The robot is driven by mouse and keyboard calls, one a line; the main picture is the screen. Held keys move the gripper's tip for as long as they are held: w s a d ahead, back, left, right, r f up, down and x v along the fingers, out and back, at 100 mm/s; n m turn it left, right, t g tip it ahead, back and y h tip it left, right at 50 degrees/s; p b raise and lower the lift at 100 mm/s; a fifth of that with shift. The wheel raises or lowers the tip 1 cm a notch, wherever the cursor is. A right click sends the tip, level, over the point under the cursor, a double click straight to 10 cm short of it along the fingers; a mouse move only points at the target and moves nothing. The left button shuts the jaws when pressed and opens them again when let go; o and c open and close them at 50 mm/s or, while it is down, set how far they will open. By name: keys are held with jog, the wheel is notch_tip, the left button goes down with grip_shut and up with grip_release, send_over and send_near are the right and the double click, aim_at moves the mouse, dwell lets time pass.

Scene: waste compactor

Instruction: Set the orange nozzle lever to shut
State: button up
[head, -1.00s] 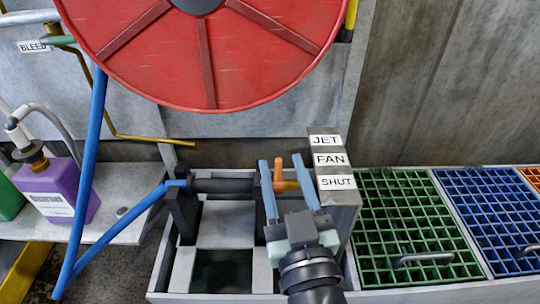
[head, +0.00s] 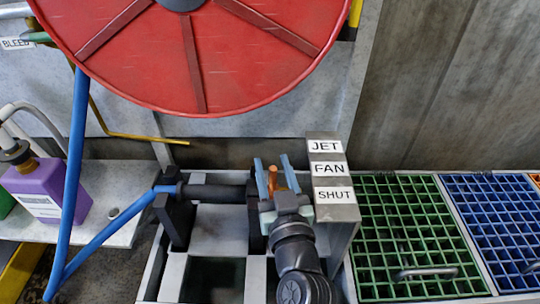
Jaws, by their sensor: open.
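The orange nozzle lever (head: 273,178) stands up from the end of the dark nozzle (head: 215,192), next to a label post. The post carries the labels JET (head: 325,146), FAN (head: 329,169) and SHUT (head: 334,195), from back to front. My gripper (head: 273,165) is open, with one blue finger on each side of the lever in the head view. Whether the fingers touch the lever cannot be told. The lever's lower part and the nozzle tip are hidden behind my gripper.
A blue hose (head: 115,225) runs to the nozzle from the left. A large red reel (head: 190,50) hangs above. A purple jug (head: 50,190) stands on the left shelf. Green (head: 410,235) and blue (head: 495,220) grates lie to the right of the post.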

jog(key=shift+w+a, duration=0.15)
jog(key=shift+w, duration=0.6)
jog(key=shift+w+a, duration=0.15)
jog(key=shift+w, duration=0.55)
grip_shut()
dwell(0.4)
